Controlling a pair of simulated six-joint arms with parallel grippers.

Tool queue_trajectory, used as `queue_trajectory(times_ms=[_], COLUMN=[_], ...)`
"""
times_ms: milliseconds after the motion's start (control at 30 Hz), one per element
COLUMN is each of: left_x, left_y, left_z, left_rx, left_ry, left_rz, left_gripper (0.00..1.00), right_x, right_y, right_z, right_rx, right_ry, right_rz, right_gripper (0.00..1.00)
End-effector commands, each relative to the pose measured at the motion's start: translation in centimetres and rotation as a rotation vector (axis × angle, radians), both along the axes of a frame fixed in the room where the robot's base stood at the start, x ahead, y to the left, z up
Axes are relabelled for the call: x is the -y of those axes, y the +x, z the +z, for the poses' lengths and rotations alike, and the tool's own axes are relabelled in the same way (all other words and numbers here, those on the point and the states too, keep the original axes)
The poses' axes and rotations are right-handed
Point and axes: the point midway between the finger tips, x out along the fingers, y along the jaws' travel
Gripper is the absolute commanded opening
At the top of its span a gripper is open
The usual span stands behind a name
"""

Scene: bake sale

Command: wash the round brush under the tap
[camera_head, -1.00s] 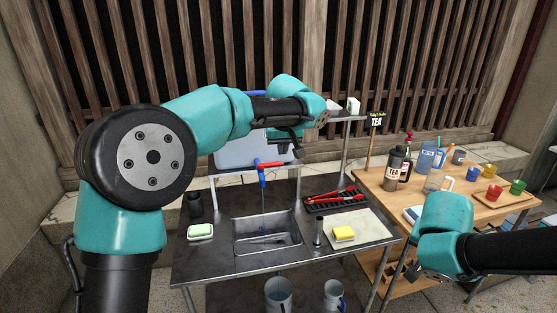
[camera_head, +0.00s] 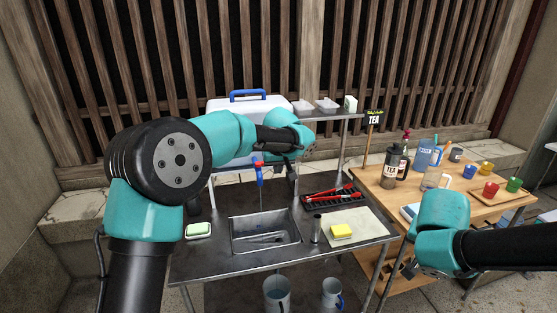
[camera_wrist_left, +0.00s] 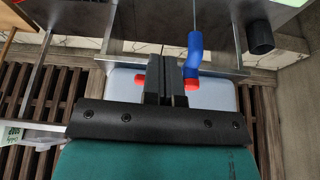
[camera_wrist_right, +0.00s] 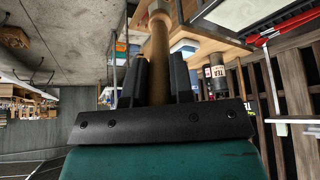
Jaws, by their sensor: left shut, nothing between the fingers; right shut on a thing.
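The blue tap (camera_head: 260,176) with a red lever stands behind the sink (camera_head: 265,236); it also shows in the left wrist view (camera_wrist_left: 194,50). My left gripper (camera_head: 292,184) is shut and empty, pointing down just right of the tap. In the left wrist view its fingers (camera_wrist_left: 166,70) overlap the red lever, whose ends show on both sides; I cannot tell if they touch. My right gripper (camera_wrist_right: 158,85) is shut on a round wooden handle, apparently the round brush (camera_wrist_right: 157,45). The bristles are not clearly visible. In the head view this gripper (camera_head: 408,268) hangs right of the sink table.
A green-topped soap dish (camera_head: 198,230) stands left of the sink. A yellow sponge (camera_head: 341,231) on a pale board, a dark metal cylinder (camera_head: 316,228) and a black rack (camera_head: 334,198) with red tools are right. The wooden table (camera_head: 390,190) holds bottles and cups.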

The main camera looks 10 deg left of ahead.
Motion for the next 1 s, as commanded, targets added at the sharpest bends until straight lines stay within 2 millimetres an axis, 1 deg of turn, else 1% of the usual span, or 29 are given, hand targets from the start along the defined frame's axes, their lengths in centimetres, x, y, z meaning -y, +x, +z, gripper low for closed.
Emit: queue_trajectory(times_ms=[33, 100, 300, 467, 800, 1000], left_x=[-0.2, -0.4, -0.9, -1.1, -1.1, -1.2], left_y=[0.7, 1.5, 3.0, 3.5, 3.6, 4.6], left_z=[0.2, 0.2, 0.3, 0.3, 0.3, 0.3], left_rx=[0.006, 0.005, 0.005, 0.004, 0.004, 0.004], left_ry=[-0.002, -0.002, -0.002, -0.002, -0.001, -0.001], left_rz=[0.004, 0.002, 0.002, 0.001, 0.006, 0.071], left_gripper=[0.00, 0.00, 0.00, 0.00, 0.00, 0.00], right_x=[0.0, 0.0, 0.0, 0.0, 0.0, 0.0], right_y=[0.0, 0.0, 0.0, 0.0, 0.0, 0.0], right_z=[0.0, 0.0, 0.0, 0.0, 0.0, 0.0], right_rx=[0.000, 0.000, 0.000, 0.000, 0.000, 0.000], right_ry=[0.000, 0.000, 0.000, 0.000, 0.000, 0.000], right_rz=[0.000, 0.000, 0.000, 0.000, 0.000, 0.000], right_gripper=[0.00, 0.00, 0.00, 0.00, 0.00, 0.00])
